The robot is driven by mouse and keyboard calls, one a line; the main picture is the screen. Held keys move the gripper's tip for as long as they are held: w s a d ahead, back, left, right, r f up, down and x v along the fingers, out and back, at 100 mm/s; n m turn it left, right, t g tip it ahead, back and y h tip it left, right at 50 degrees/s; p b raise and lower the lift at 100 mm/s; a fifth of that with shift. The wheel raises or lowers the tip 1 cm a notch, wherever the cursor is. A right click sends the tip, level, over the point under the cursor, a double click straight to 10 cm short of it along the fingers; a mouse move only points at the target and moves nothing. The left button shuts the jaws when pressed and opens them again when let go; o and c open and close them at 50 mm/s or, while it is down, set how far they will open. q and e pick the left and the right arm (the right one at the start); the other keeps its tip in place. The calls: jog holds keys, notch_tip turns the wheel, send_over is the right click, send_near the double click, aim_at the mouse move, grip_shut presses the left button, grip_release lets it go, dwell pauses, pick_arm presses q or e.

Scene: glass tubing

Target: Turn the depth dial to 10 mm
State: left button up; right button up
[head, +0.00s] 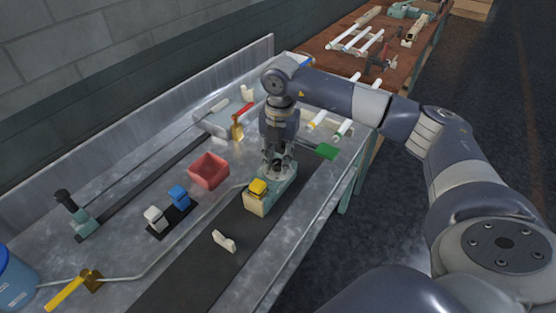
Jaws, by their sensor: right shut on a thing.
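A small bench device with a teal body (286,186) stands on the dark strip of the metal bench. It has a cream block (256,205) with a yellow top (258,187) at its near left end. My right gripper (278,172) points straight down onto the teal body and is shut there. The gripped part, which seems to be the depth dial, is hidden by the fingers, and no scale or mark can be read. My left gripper is not in view.
A red bin (209,170) stands left of the device. A bent tube (165,262) runs across the bench towards the device. A green flat piece (327,151) is close on the right.

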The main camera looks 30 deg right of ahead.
aim_at(279, 162)
jog(key=shift+m, duration=1.7)
jog(key=o, duration=1.1)
jog(key=r, duration=1.2)
jog(key=shift+s+r, duration=0.1)
jog(key=shift+s, duration=0.1)
